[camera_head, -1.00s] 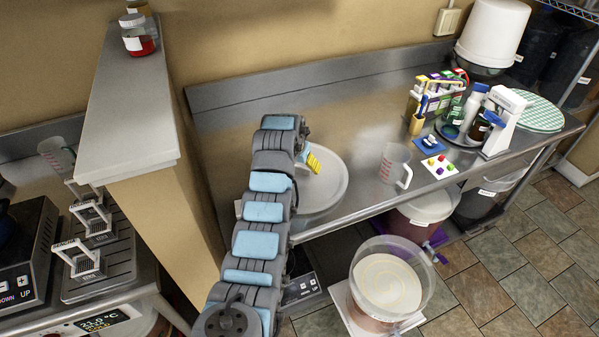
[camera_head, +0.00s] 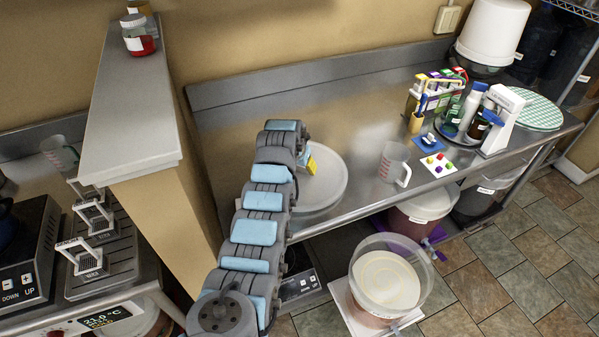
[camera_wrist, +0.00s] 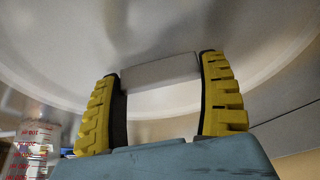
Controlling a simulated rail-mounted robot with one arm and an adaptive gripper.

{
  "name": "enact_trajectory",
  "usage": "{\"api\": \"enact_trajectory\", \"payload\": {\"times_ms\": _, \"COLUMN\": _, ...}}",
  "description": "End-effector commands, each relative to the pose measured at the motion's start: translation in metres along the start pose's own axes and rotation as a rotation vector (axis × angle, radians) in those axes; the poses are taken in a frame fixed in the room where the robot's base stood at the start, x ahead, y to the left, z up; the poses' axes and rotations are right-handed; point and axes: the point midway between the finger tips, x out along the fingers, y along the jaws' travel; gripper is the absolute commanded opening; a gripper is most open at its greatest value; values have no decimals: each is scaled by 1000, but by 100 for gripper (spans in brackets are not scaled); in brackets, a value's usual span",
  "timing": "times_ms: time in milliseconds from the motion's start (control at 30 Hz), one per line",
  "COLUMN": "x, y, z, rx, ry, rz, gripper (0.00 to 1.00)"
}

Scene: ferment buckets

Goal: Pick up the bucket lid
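The bucket lid (camera_head: 327,190) is a round, pale disc with a raised rim. It lies at the left end of the steel table, near its front edge. My gripper is over the lid's left part in the head view, where one yellow finger (camera_head: 312,162) shows and the arm hides the rest. In the wrist view, my gripper (camera_wrist: 160,65) has its two yellow fingers partly apart, one at each end of a short grey-white handle bar (camera_wrist: 160,70) on the lid (camera_wrist: 60,45). The bar fills the gap and appears to touch both fingers.
A measuring jug (camera_head: 393,163) stands right of the lid, with a card of coloured pieces (camera_head: 440,166) beyond it. An open bucket (camera_head: 388,285) stands on the floor in front of the table. A partition wall (camera_head: 130,110) is close on the left.

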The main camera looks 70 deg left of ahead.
Motion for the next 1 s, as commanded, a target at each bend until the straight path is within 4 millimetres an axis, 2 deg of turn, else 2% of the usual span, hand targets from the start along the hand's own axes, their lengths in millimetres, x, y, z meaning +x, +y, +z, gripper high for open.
{"api": "enact_trajectory", "payload": {"times_ms": 33, "x": 0, "y": 0, "z": 0, "rx": 0, "ry": 0, "rz": 0, "gripper": 48}}
{"api": "enact_trajectory", "payload": {"times_ms": 67, "x": 0, "y": 0, "z": 0, "rx": 0, "ry": 0, "rz": 0, "gripper": 40}}
{"api": "enact_trajectory", "payload": {"times_ms": 100, "x": 0, "y": 0, "z": 0, "rx": 0, "ry": 0, "rz": 0, "gripper": 37}}
{"api": "enact_trajectory", "payload": {"times_ms": 467, "x": -5, "y": 0, "z": -3, "rx": 0, "ry": 0, "rz": 0, "gripper": 36}}
{"api": "enact_trajectory", "payload": {"times_ms": 667, "x": -30, "y": -1, "z": -13, "rx": 0, "ry": 5, "rz": -2, "gripper": 36}}
{"api": "enact_trajectory", "payload": {"times_ms": 1000, "x": -59, "y": 2, "z": -3, "rx": 0, "ry": 6, "rz": 0, "gripper": 36}}
